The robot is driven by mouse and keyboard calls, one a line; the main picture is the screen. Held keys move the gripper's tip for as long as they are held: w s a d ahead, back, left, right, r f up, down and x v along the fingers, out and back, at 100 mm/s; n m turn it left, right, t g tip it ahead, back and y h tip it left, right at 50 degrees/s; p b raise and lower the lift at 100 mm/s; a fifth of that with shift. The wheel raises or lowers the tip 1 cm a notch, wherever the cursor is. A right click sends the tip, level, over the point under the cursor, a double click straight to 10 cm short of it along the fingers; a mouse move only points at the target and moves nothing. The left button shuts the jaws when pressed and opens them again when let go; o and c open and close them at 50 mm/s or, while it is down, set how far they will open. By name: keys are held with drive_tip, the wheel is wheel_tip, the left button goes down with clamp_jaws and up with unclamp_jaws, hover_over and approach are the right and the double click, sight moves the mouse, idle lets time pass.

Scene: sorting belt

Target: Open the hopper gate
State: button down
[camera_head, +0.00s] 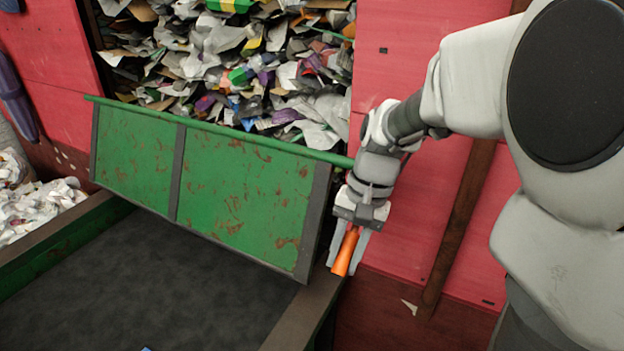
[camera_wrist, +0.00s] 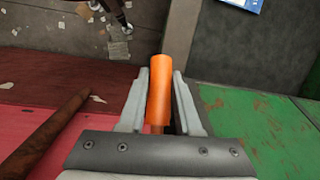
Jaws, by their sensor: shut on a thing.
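The hopper gate (camera_head: 235,185) is a green, rust-spotted panel with dark grey ribs and a green bar along its top. It is tilted, its top edge at the hopper opening and its lower edge over the dark belt. An orange handle (camera_head: 346,251) is at the gate's right side. My gripper (camera_head: 347,262) is shut on this handle, one finger on each side. In the wrist view the orange handle (camera_wrist: 160,90) stands between the fingers, and the green gate (camera_wrist: 255,130) is at the right. The handle's joint to the gate is mostly hidden.
Mixed paper and plastic waste (camera_head: 250,70) fills the hopper behind the gate. The dark belt (camera_head: 150,280) lies below, with a side rail (camera_head: 305,320) near my gripper. Red wall panels (camera_head: 400,200) stand behind my arm. White scraps (camera_head: 40,210) are piled at the left.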

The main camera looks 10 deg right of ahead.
drive_tip(key=r+p, duration=0.1)
drive_tip(key=s+r+g+y+p, duration=0.1)
drive_tip(key=r+p, duration=0.1)
drive_tip(key=a+r+g+p, duration=0.1)
drive_tip(key=r+p, duration=0.1)
drive_tip(key=shift+s+y, duration=0.2)
drive_tip(key=shift+y, duration=0.2)
drive_tip(key=r+p, duration=0.1)
drive_tip(key=r+g+y+p, duration=0.1)
drive_tip(key=r+g+p, duration=0.1)
drive_tip(key=p, duration=0.1)
drive_tip(key=shift+s+a, duration=0.25)
drive_tip(key=shift+s, duration=0.05)
drive_tip(key=shift+y, duration=0.3)
drive_tip(key=c, duration=0.6)
unclamp_jaws()
drive_tip(key=shift+m, duration=0.3)
drive_tip(key=shift+f, duration=0.15)
